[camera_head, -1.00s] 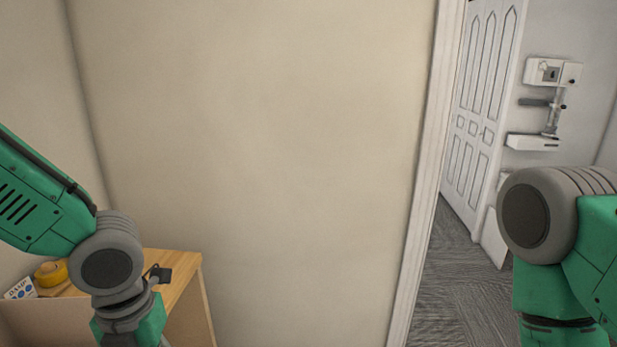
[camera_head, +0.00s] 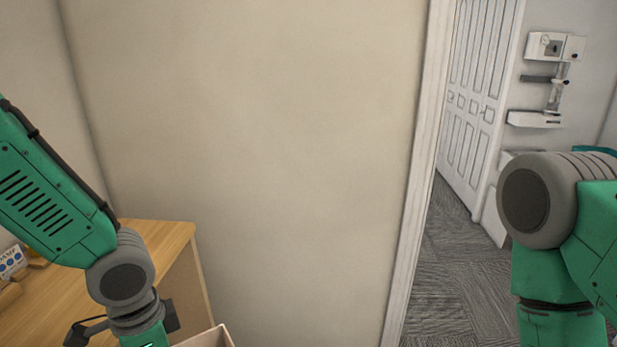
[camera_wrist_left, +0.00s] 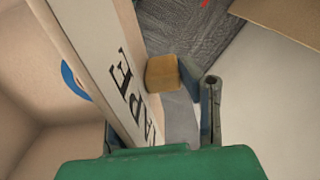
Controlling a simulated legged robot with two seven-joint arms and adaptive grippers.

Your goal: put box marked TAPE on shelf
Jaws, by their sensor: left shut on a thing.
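The box marked TAPE (camera_wrist_left: 122,75) is an open, pale box. Its wall, with dark letters of which "APE" is readable, runs diagonally through the left wrist view. A blue ring mark shows on the wall's inner side. In the head view a corner of a pale box (camera_head: 208,338) shows at the bottom edge, beside my left wrist. The left fingers are below that picture. My right arm shows at the right, but its gripper is out of view.
A wooden surface (camera_head: 150,240) stands at the lower left, with a white labelled item (camera_head: 12,262) at its far left. A plain wall fills the middle. A doorway at the right opens onto grey carpet (camera_head: 450,270), a white door (camera_head: 480,100) and wall-mounted equipment (camera_head: 550,75).

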